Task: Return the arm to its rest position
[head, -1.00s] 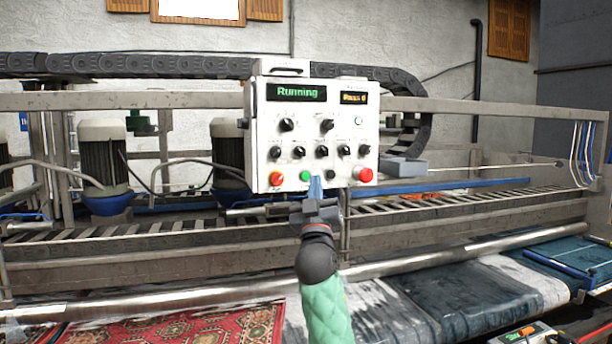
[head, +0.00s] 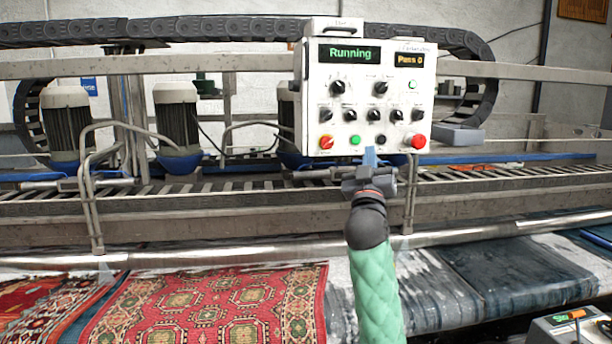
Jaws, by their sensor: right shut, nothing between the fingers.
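My right gripper (head: 370,160) is at the end of my green-sleeved right arm (head: 377,290), which reaches up from the bottom of the head view. It is shut and empty. Its blue tip is just below the lower edge of the white control panel (head: 313,105), between the green button (head: 355,140) and the red button (head: 418,141); whether it touches the panel I cannot tell. The panel displays read "Running" (head: 349,53) and "Pass 0" (head: 409,60). My left gripper is not in view.
Behind the arm runs the machine's metal frame with a long roller (head: 200,257). A red patterned rug (head: 210,305) and a dark blue rug (head: 510,270) lie in front. Motors (head: 176,120) stand at left. A small device (head: 570,328) is at the lower right.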

